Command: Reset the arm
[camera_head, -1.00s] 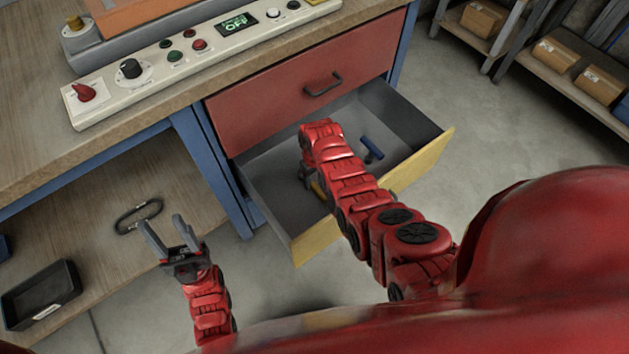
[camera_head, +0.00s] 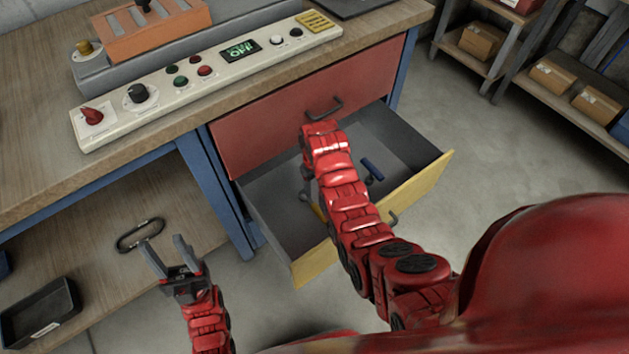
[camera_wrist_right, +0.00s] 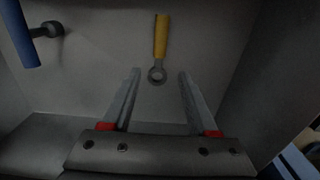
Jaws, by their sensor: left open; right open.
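My left gripper (camera_head: 167,256) is open and empty in the head view, in front of the bench's lower shelf. My right arm reaches over the open drawer (camera_head: 262,222), and its gripper is mostly hidden behind the wrist in the head view. In the right wrist view my right gripper (camera_wrist_right: 157,82) is open, its two fingers apart with nothing between them. A yellow-handled tool with a ring end (camera_wrist_right: 160,40) lies on the drawer floor beyond the fingertips. A blue-handled tool (camera_wrist_right: 27,35) lies at upper left there; it also shows in the head view (camera_head: 373,168).
A red closed drawer (camera_head: 260,120) sits above the open one. A black bin (camera_head: 40,312) and a black ring (camera_head: 140,235) are at lower left. Shelves with boxes (camera_head: 552,73) stand right; floor between is clear.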

